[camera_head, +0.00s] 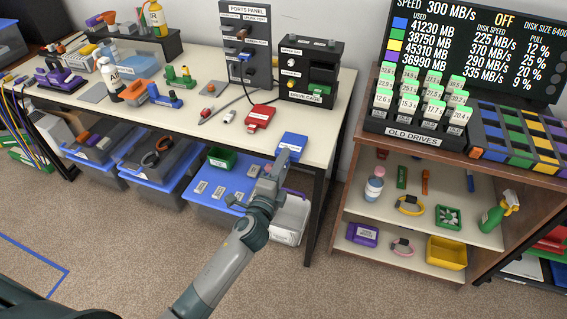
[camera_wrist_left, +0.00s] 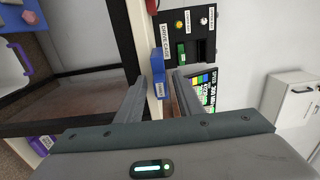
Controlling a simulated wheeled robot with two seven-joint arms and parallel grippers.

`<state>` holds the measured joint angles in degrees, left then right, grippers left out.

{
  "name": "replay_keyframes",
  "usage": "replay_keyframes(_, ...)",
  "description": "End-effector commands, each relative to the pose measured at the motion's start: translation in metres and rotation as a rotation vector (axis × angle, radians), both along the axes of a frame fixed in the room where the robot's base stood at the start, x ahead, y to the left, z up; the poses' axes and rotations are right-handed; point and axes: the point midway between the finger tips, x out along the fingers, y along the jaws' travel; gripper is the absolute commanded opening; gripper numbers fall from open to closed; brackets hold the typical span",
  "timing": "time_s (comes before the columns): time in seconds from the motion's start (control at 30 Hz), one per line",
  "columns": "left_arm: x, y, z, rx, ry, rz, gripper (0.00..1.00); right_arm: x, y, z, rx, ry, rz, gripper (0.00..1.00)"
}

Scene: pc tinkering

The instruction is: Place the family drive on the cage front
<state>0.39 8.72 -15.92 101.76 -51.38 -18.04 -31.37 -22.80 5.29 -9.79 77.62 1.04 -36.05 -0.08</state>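The black drive cage (camera_head: 317,52), labelled DRIVE CAGE, stands at the back right of the white table and has a green drive in its front. It also shows in the left wrist view (camera_wrist_left: 202,20). My left gripper (camera_head: 276,163) is just in front of the blue drive. In the left wrist view its fingers are open, with the blue drive (camera_wrist_left: 157,62) beyond the gap. My right gripper is not in view.
A red drive (camera_head: 260,116) lies on the table (camera_head: 225,137) left of the blue one. The ports panel (camera_head: 248,48) stands left of the cage, with a cable. Blue bins (camera_head: 163,170) sit below the table. A shelf unit (camera_head: 420,205) stands at the right.

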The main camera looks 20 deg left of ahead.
Motion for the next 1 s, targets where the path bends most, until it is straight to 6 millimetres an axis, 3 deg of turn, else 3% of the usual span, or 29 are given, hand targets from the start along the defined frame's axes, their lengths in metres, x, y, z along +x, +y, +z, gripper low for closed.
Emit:
replay_keyframes(0.17, -0.001, 0.0, 0.003, 0.0, 0.0, 0.0, 0.34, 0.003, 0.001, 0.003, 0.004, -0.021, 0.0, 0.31)
replay_keyframes(0.27, -0.012, 0.0, 0.001, 0.0, 0.002, 0.0, 0.34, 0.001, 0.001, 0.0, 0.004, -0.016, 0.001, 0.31)
replay_keyframes(0.8, -0.099, 0.003, 0.001, -0.001, 0.001, 0.0, 0.34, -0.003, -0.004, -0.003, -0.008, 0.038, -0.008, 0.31)
replay_keyframes(1.0, -0.116, 0.004, 0.001, -0.001, 0.001, 0.0, 0.34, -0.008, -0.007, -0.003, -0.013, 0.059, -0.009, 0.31)
